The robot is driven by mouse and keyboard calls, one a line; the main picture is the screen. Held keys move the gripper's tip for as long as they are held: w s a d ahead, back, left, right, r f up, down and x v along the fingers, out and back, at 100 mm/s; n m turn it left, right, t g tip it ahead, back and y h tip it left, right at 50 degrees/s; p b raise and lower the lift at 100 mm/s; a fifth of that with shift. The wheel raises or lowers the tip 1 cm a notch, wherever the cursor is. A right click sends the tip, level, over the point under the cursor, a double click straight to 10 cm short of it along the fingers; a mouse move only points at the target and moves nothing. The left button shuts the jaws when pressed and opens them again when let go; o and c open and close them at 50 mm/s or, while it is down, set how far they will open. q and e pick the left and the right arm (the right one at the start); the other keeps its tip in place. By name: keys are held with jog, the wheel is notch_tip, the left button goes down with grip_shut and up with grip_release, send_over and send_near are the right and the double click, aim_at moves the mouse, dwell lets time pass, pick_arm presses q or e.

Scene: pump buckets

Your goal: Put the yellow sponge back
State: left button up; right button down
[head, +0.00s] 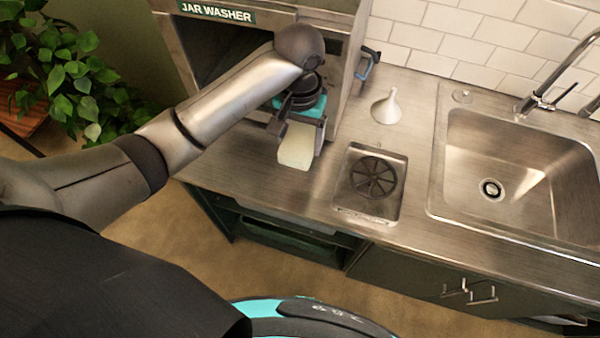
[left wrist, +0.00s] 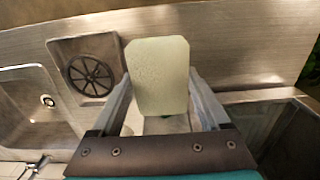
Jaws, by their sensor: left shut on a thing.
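The yellow sponge (head: 297,146) is a pale yellow block. My left gripper (head: 299,132) is shut on it in front of the jar washer's opening, over the counter. In the left wrist view the sponge (left wrist: 158,76) sits between the two fingers of the left gripper (left wrist: 160,112), its broad face toward the camera. I cannot tell whether the sponge touches the counter. My right gripper is not in view.
A steel cabinet labelled JAR WASHER (head: 217,12) stands behind the gripper. To the right are a round black grate (head: 373,177) in a recess, a white funnel (head: 386,107) and a sink (head: 520,165) with a faucet (head: 545,95). The counter front (head: 262,190) is clear.

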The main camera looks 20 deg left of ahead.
pick_arm(q)
jog(key=b, duration=0.1)
send_over(299, 182)
notch_tip(299, 182, down, 10)
jog(key=shift+f, duration=0.15)
jog(key=shift+f+b, duration=0.45)
jog(key=shift+f, duration=1.7)
jog(key=shift+f, duration=0.15)
jog(key=o, duration=1.2)
jog(key=shift+c, duration=0.2)
notch_tip(299, 182, up, 12)
jog(key=shift+r+p, duration=0.2)
jog(key=shift+p, duration=0.75)
